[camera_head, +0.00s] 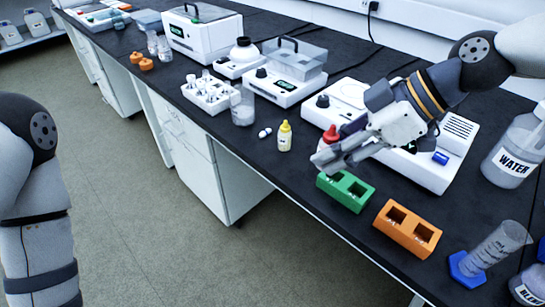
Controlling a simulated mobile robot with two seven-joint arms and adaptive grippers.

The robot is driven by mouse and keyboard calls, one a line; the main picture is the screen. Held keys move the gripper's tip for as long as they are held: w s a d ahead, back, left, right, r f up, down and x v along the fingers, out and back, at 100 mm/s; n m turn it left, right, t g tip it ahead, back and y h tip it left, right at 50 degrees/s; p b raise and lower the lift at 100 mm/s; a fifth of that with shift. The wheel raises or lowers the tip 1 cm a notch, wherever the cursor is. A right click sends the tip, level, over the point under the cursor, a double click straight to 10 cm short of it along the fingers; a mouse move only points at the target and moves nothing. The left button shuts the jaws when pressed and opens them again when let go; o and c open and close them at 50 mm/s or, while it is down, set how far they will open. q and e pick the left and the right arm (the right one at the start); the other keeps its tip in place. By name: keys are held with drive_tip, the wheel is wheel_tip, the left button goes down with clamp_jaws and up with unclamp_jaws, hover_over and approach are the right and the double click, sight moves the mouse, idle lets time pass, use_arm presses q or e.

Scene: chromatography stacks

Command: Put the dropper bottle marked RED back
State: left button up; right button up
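The red-capped dropper bottle (330,135) is at the fingers of my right gripper (335,160). Its red cap shows above the fingers, and most of its body and any label are hidden behind them. I cannot tell whether the fingers are closed on it or only beside it, or whether it touches the counter. The gripper reaches in from the right, just behind a green two-hole block (335,190) whose holes look empty. A yellow-capped dropper bottle (285,137) stands upright to the left. My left gripper is out of view; only its arm shows.
An orange two-hole block (390,225) with empty-looking holes lies right of the green one. A white device (430,170) stands under my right arm. A WATER bottle (515,150) and a blue-footed cylinder (490,250) are at right. The counter's front edge is close to the blocks.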

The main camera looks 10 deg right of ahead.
drive_tip(key=w+f+b, duration=0.1)
drive_tip(key=w+f, duration=0.2)
drive_tip(key=w, duration=0.1)
drive_tip(key=w+f+b, duration=0.1)
drive_tip(key=w+f, duration=0.2)
drive_tip(key=w, duration=0.2)
drive_tip(key=w+f+b, duration=0.2)
drive_tip(key=w+f, duration=0.2)
drive_tip(key=shift+w+d, duration=0.15)
drive_tip(key=shift+d, duration=0.25)
drive_tip(key=shift+w+f, duration=0.15)
drive_tip(key=shift+f, duration=1.5)
drive_tip(key=shift+c, duration=0.3)
drive_tip(key=shift+o, duration=1.4)
drive_tip(key=shift+f, duration=0.1)
drive_tip(key=o, duration=0.4)
drive_tip(key=shift+c, duration=0.2)
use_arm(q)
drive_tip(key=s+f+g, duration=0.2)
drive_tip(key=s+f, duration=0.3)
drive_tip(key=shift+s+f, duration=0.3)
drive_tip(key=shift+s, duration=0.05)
